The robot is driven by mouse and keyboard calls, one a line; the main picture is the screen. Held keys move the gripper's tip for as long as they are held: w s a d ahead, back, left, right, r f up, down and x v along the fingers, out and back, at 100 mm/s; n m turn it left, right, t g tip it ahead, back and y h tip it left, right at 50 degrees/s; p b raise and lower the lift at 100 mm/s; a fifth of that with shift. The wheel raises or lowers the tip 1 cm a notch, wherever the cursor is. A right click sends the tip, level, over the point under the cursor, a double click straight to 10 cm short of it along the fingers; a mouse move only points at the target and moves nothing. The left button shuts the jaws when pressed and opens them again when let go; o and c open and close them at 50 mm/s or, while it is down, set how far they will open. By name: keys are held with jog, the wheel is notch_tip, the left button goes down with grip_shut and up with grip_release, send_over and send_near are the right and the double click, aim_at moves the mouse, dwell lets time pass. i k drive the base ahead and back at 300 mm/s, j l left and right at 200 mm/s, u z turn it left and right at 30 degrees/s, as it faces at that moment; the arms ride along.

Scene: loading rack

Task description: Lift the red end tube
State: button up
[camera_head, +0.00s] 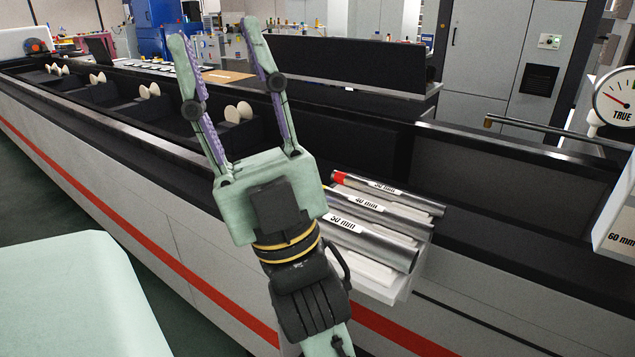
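The tube with a red end (387,190) lies at the back of a small group of metal tubes on a white rack, to the right of my gripper. Its red end is at its left, and its label is too small to read surely. In front of it lie a tube marked 40 mm (372,212) and a tube marked 50 mm (375,244). My gripper (214,40) points up and away from the tubes. Its two fingers are spread apart with nothing between them. My wrist hides the left ends of the nearer tubes.
The white rack (388,291) juts from the side of a long dark machine bed (470,190). Several pale round rollers (149,91) stand along the bed. A gauge (616,96) and a box marked 60 mm (618,222) are at the right. A bar (540,128) crosses behind.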

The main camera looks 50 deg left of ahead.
aim_at(438, 210)
jog(key=u, duration=1)
jog(key=z, duration=0.4)
jog(key=j+z, duration=0.35)
jog(key=j, duration=0.2)
jog(key=k+j+z, duration=0.15)
jog(key=j+z, duration=0.25)
jog(key=j, duration=0.15)
jog(key=k+j, duration=0.1)
jog(key=j, duration=0.3)
jog(key=k+j+z, duration=0.1)
jog(key=j, duration=0.3)
jog(key=k+j, duration=0.1)
jog(key=j, duration=0.3)
jog(key=i+j, duration=0.25)
jog(key=i, duration=0.15)
jog(key=i+j, duration=0.3)
jog(key=i, duration=0.15)
